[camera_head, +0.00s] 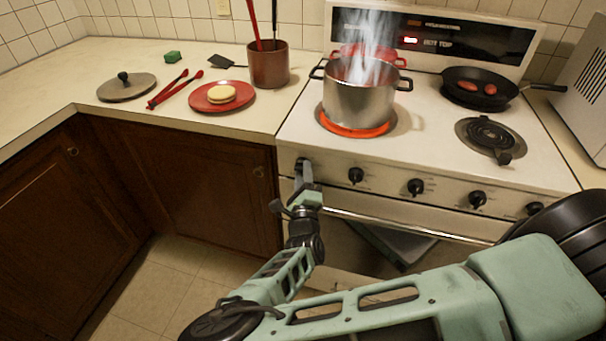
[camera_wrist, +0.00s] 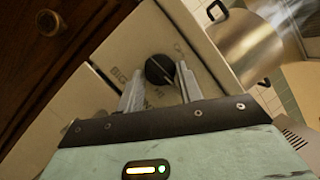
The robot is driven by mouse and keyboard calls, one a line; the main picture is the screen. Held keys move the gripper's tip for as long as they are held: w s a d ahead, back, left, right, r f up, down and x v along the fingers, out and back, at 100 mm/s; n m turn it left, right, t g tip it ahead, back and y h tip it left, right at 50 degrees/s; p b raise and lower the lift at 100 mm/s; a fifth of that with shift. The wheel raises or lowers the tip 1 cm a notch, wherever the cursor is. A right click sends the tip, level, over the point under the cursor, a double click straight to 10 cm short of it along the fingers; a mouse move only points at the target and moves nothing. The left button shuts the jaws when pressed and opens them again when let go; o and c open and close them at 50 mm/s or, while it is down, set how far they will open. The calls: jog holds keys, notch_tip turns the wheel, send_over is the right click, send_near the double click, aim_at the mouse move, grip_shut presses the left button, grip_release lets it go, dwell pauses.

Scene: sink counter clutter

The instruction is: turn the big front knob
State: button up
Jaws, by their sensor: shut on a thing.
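The big front knob (camera_wrist: 159,68) is black and round, on the stove's pale front panel, with partly covered lettering starting "BIG" beside it. In the head view it is the leftmost knob (camera_head: 301,162), mostly hidden by my gripper (camera_head: 307,178). In the wrist view the two fingers of my gripper (camera_wrist: 160,80) stand on either side of the knob, shut on it. A pale pointer line shows on the knob's face. The burner (camera_head: 355,123) at the front left glows orange-red under a steaming steel pot (camera_head: 358,104).
More knobs (camera_head: 415,187) line the panel to the right, above the oven handle (camera_head: 410,228). A red pot stands behind the steel one. A black pan (camera_head: 482,88) sits at the back right. The left counter holds a red plate (camera_head: 240,103), tongs, a lid and a utensil crock (camera_head: 268,66).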

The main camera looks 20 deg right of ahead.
jog(key=shift+a+r, duration=0.1)
jog(key=o, duration=1)
jog(key=b+v, duration=0.3)
jog(key=v, duration=1.4)
jog(key=shift+s+b, duration=0.2)
jog(key=shift+b, duration=0.1)
